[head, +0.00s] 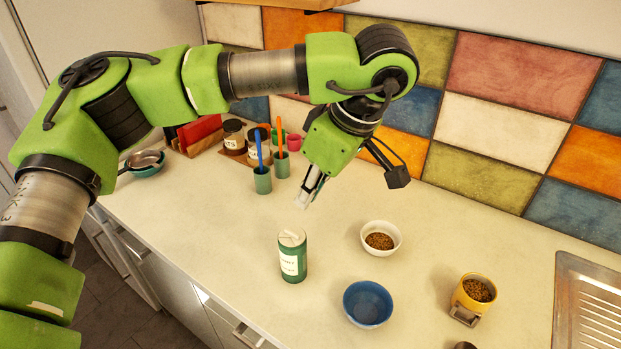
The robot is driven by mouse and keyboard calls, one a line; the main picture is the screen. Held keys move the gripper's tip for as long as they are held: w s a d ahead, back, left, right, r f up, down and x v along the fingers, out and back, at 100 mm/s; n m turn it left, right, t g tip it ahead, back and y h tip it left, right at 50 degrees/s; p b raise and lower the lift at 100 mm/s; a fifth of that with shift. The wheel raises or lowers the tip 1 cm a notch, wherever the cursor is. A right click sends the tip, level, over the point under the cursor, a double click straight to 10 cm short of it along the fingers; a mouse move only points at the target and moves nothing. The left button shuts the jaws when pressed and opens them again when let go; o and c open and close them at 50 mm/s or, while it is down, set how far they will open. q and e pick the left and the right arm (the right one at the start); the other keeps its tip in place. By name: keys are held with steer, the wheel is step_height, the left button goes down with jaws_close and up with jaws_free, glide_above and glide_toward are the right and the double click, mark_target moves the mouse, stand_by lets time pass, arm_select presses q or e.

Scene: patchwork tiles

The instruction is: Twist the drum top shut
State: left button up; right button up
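The drum (293,262) is a dark green cylinder with a pale label, upright on the counter near the middle of the head view. Its pale top (291,237) sits on it with a raised bar across it; I cannot tell how tight it is. My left gripper (351,190) is above and behind the drum, a little to its right. Its two fingers are spread wide with nothing between them, and they do not touch the drum. My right gripper is not in view.
A white bowl (394,247) with brown bits, a blue bowl (351,312) and a yellow container (457,297) stand right of the drum. Green cups (263,184) with utensils and jars (233,139) stand behind left. A metal sink (590,300) is far right. The counter left of the drum is clear.

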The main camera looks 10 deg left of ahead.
mark_target(287, 230)
arm_select(q)
steer(key=p+x, duration=0.3)
steer(key=x, duration=0.7)
steer(key=shift+a+f, duration=0.1)
steer(key=shift+a, duration=0.05)
steer(key=shift+w+a+f, duration=0.1)
steer(key=shift+a+f, duration=0.1)
steer(key=shift+f, duration=0.3)
jaws_close()
